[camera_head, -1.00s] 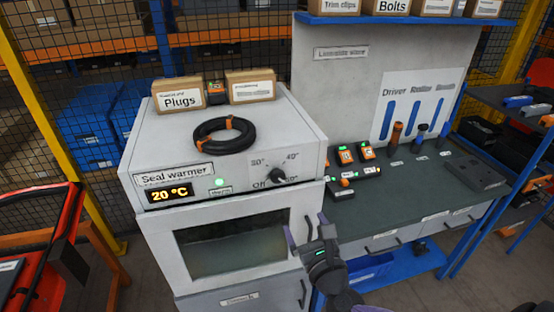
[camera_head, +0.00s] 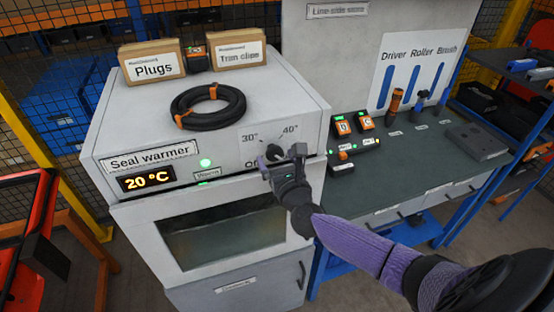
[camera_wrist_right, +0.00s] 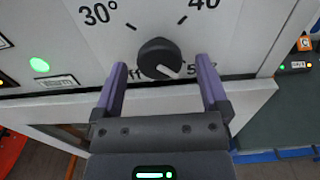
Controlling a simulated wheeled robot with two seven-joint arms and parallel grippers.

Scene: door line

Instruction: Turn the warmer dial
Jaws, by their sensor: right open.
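The seal warmer (camera_head: 215,140) is a pale grey box with a display (camera_head: 146,179) reading 20 °C. Its black dial (camera_head: 272,152) is on the front panel, partly hidden by my right gripper (camera_head: 284,160) in the head view. In the right wrist view the dial (camera_wrist_right: 159,58) shows whole, with a pale mark at its lower right, towards the partly covered "50" label. My right gripper (camera_wrist_right: 162,62) is open, one purple finger on each side of the dial in the picture. I see no contact, and the exact depth is unclear. My left gripper is out of view.
A black hose coil (camera_head: 208,105) and label boxes (camera_head: 152,62) sit on top of the warmer. A green light (camera_head: 205,163) glows on the panel. A workbench (camera_head: 420,165) with small devices and tools stands to the right. A red cart (camera_head: 25,220) is at the left.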

